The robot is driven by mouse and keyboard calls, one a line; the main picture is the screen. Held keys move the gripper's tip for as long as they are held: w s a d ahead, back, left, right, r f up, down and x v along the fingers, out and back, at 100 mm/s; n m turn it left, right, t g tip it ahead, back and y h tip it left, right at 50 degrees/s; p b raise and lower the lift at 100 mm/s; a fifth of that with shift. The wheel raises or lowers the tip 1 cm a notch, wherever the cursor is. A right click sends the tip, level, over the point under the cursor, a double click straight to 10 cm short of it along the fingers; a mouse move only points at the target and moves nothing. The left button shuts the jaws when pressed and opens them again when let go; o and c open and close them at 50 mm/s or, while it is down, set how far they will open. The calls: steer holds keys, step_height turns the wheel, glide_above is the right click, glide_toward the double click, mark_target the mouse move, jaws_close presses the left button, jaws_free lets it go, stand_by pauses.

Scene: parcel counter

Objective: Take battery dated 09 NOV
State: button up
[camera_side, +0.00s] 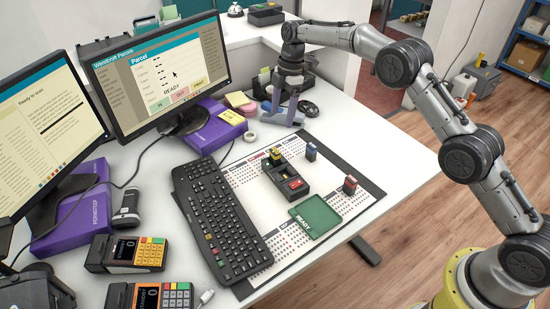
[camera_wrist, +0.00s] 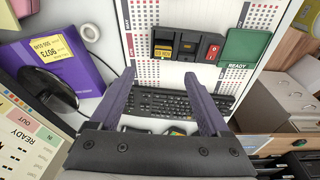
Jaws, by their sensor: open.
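A black dock (camera_side: 287,171) sits on the desk mat. A battery with a yellow label (camera_side: 274,154) stands in its far end. In the wrist view, this yellow label (camera_wrist: 162,50) seems to read 09 NOV, though the print is small. A red part (camera_side: 295,184) is at the dock's near end. A blue-marked battery (camera_side: 311,151) and a red-marked battery (camera_side: 350,185) stand on the mat beyond the dock; their dates are unreadable. My gripper (camera_side: 284,107) is open and empty, behind the dock; its purple fingers (camera_wrist: 158,78) point toward the keyboard in the wrist view.
A green READY tray (camera_side: 315,217) lies on the mat at the dock's near side. A keyboard (camera_side: 221,216) lies left of the dock. A monitor (camera_side: 160,72), purple box (camera_side: 212,130) and tape roll (camera_side: 250,136) stand left of my gripper. Card terminals (camera_side: 128,253) are at front left.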

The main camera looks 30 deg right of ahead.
mark_target(275, 151)
steer(key=f, duration=0.3)
steer(key=a+f, duration=0.1)
steer(key=f, duration=0.5)
steer(key=shift+a, duration=0.25)
steer(key=shift+s+a+f, duration=0.1)
steer(key=shift+a+f, duration=0.1)
steer(key=shift+f, duration=0.65)
steer(key=shift+s+a+f, duration=0.1)
steer(key=shift+a+f, duration=0.15)
steer(key=shift+f, duration=0.55)
steer(key=shift+a+f, duration=0.2)
steer(key=shift+f, duration=0.65)
jaws_close()
